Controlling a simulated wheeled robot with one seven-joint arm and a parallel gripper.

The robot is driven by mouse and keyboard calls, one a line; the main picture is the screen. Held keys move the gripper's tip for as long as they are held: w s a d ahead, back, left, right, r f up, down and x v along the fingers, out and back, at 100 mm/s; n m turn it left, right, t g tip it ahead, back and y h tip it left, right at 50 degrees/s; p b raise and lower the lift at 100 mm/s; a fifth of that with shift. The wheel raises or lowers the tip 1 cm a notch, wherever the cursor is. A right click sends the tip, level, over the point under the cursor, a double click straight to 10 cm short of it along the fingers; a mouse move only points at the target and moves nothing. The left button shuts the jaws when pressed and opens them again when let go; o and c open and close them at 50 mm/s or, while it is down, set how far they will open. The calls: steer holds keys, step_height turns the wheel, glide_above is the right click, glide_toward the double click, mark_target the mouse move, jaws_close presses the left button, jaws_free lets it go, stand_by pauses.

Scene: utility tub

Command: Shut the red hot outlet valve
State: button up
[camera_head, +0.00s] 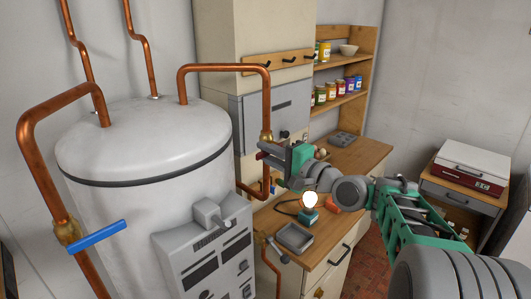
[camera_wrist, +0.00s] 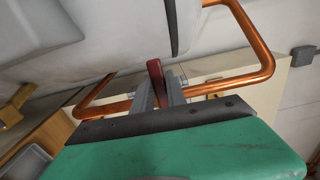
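The red valve handle (camera_wrist: 155,80) shows in the wrist view as a short red bar between my gripper's two grey fingers. The fingers are close together, and the bar fills the narrow gap between them. In the head view my gripper (camera_head: 275,160) is at the right-hand copper outlet pipe (camera_head: 266,95), beside the brass valve body (camera_head: 266,136). The dark red handle (camera_head: 268,148) shows there partly, with the fingers and green palm hiding some of it. The pipe also shows in the wrist view (camera_wrist: 262,50).
The white tank (camera_head: 140,145) stands left with a grey control box (camera_head: 208,250). A blue valve handle (camera_head: 97,237) is on the left pipe. A wooden counter (camera_head: 345,185) with a lit lamp (camera_head: 310,205) and grey tray (camera_head: 294,238) lies below my arm.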

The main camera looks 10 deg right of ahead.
steer(key=o, duration=0.4)
steer(key=shift+o, duration=0.2)
steer(key=b+v, duration=0.2)
steer(key=v, duration=0.5)
steer(key=shift+s+d+b, duration=0.25)
steer(key=shift+s+b, duration=0.1)
